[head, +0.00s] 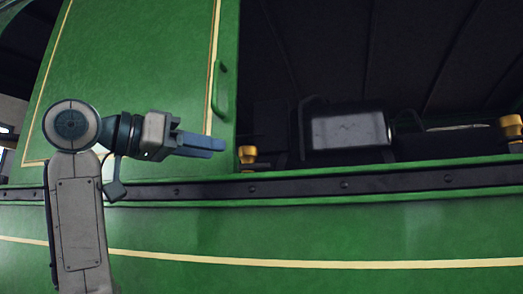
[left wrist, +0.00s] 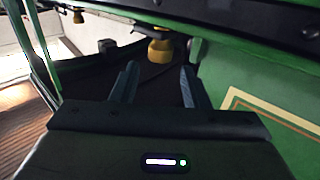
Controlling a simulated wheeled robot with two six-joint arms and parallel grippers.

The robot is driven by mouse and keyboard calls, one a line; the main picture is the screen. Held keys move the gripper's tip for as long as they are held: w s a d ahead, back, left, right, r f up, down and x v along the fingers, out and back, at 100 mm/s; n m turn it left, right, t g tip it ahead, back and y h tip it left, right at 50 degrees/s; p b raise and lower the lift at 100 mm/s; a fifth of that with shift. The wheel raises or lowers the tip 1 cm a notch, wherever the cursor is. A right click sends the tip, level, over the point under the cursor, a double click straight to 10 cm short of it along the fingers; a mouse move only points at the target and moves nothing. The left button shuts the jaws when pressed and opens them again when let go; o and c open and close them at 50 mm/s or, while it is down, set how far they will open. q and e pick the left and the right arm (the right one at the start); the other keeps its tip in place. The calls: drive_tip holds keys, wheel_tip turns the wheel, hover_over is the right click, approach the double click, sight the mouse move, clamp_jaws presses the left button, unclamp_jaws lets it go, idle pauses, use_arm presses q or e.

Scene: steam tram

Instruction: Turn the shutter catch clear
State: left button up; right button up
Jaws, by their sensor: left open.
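The green sliding shutter (head: 150,70) with yellow lining and a green handle (head: 219,90) stands at the left of the dark opening. A brass-coloured knob (head: 247,155), which looks like the shutter catch, sits on the sill just right of the shutter's edge. It also shows in the left wrist view (left wrist: 160,48), ahead of the fingers. My left gripper (head: 222,146) is open and empty, fingers pointing right, just short of the knob. In the left wrist view its fingers (left wrist: 158,80) are apart, with the knob beyond and roughly between them. My right gripper is not in view.
A dark riveted rail (head: 345,185) runs below the opening, above the green side (head: 300,230). A second brass knob (head: 511,128) is at the far right. A dark box with a grey panel (head: 348,131) stands inside the opening.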

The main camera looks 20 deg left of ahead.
sight(248, 162)
use_arm(q)
drive_tip(key=p+x, duration=0.4)
drive_tip(key=x, duration=0.5)
drive_tip(key=shift+d+r+p, duration=0.1)
drive_tip(key=shift+d+p, duration=0.1)
drive_tip(key=shift+p, duration=0.1)
drive_tip(key=shift+w, duration=0.1)
drive_tip(key=shift+a, duration=0.35)
drive_tip(key=shift+c, duration=0.2)
drive_tip(key=shift+d, duration=0.15)
drive_tip(key=c, duration=0.6)
drive_tip(key=shift+m+g+h, duration=0.4)
drive_tip(key=shift+h, duration=0.1)
drive_tip(key=shift+g+b, duration=0.3)
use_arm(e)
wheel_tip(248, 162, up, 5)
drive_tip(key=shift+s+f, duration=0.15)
